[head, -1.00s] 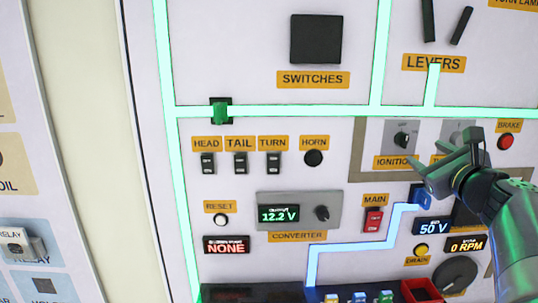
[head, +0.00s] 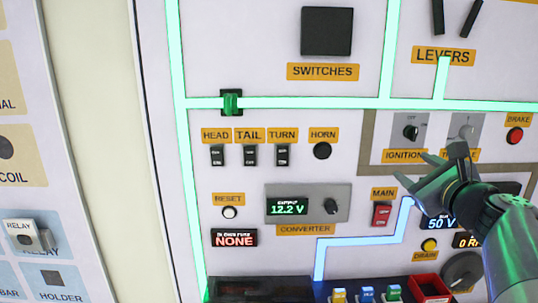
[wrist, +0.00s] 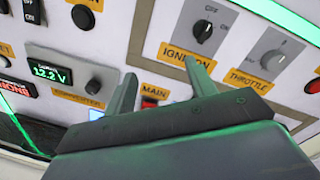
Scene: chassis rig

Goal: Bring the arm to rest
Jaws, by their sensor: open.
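My gripper (head: 411,168) is at the right of the head view, in front of the panel below the ignition knob (head: 410,132). Its two fingers are spread and nothing is between them. In the wrist view the open fingers (wrist: 160,72) point toward the panel, with the ignition knob (wrist: 203,31) just above the right finger and the main switch (wrist: 149,103) seen between them. The gripper and forearm hide part of the throttle label and the area right of the main switch. I see no contact with the panel.
The throttle knob (head: 466,131) and red brake button (head: 515,135) are close to the gripper. The converter (head: 308,204) reads 12.2 V. A red tray (head: 430,287) and several small colored parts sit at the bottom. A side panel with a relay (head: 26,236) stands left.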

